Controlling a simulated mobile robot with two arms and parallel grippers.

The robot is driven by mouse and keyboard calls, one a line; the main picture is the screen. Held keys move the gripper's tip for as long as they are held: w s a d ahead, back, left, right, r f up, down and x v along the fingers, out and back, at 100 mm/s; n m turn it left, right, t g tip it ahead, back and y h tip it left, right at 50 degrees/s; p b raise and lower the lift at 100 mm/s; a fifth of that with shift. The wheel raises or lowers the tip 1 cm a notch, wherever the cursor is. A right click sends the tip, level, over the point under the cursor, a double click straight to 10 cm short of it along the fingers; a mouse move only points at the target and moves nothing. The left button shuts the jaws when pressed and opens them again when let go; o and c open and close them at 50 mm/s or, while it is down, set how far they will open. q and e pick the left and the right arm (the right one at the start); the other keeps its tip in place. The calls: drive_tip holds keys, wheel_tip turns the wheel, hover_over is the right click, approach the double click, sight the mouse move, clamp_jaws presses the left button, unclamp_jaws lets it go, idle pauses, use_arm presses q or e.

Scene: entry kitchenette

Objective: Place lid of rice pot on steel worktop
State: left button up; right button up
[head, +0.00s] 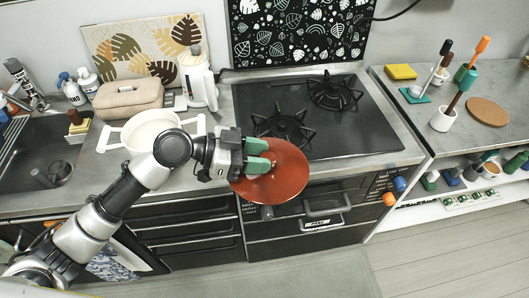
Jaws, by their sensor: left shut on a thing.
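My left gripper (259,156) has green fingers and is shut on a round reddish-brown lid (283,178). It holds the lid in front of the stove's front edge, above the drawers. The lid's top face shows, and the fingers cover its upper left part. A white pot (148,124) with side handles stands on the steel worktop (211,180) behind my left arm. The pot is open at the top, and my arm hides part of it. I cannot tell whether it is the rice pot. My right gripper is not in view.
A black stove (350,130) with two burners lies right of the pot. A sink (35,160) is at the left. A beige case (127,98) and a white appliance (197,80) stand behind the pot. The right counter holds a cork mat (488,111) and several utensils.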

use_arm(q)
drive_tip(key=shift+s+a+m+g, duration=0.15)
drive_tip(key=shift+a+m+g, duration=0.2)
drive_tip(key=shift+m+g, duration=0.35)
drive_tip(key=shift+f+n, duration=0.3)
drive_tip(key=f+n+t, duration=0.1)
drive_tip(key=a+f+n+t, duration=0.1)
drive_tip(key=f+t, duration=0.1)
drive_tip(key=f+n+t+y, duration=0.1)
drive_tip(key=shift+w+a+f+n+t, duration=0.2)
drive_tip(key=shift+a+n+t, duration=0.1)
drive_tip(key=shift+a+t, duration=0.1)
drive_tip(key=a+n+t+y, duration=0.1)
drive_tip(key=n+t, duration=0.1)
drive_tip(key=a+f+n+t+y, duration=0.1)
drive_tip(key=shift+w+a+n+t+y, duration=0.3)
drive_tip(key=shift+w+t, duration=0.1)
drive_tip(key=a+r+n+t+y, duration=0.4)
drive_tip(key=a+n+y, duration=0.5)
drive_tip(key=y, duration=0.1)
drive_tip(key=shift+a+n+t+y, duration=0.3)
drive_tip(key=shift+a+t+y, duration=0.05)
drive_tip(key=shift+t+y, duration=0.05)
drive_tip(key=shift+s, duration=0.15)
